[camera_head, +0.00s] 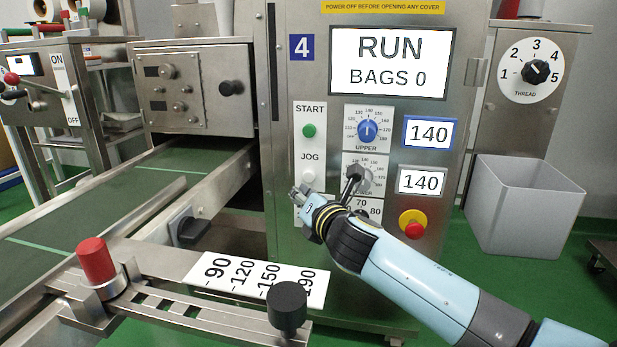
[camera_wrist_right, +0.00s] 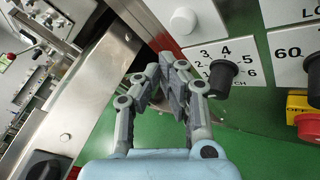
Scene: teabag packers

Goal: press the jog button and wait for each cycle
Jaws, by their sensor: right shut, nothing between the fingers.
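The jog button (camera_head: 308,176) is a pale round button under the JOG label on the machine's white button strip, below the green start button (camera_head: 309,131). My right gripper (camera_head: 298,194) is just below the jog button in the head view, shut and empty. In the right wrist view its fingertips (camera_wrist_right: 167,62) point towards the machine front, below and left of a pale round button (camera_wrist_right: 183,20) that looks like the jog button. I see no contact with it. The display (camera_head: 390,62) reads RUN, BAGS 0. My left gripper is out of view.
A black dial (camera_wrist_right: 222,74) on a white scale sits right of the fingertips. A red stop button (camera_head: 412,223) is on the machine front. A guide rail with a red knob (camera_head: 96,261) and black knob (camera_head: 286,304) lies in front. A grey bin (camera_head: 521,205) stands right.

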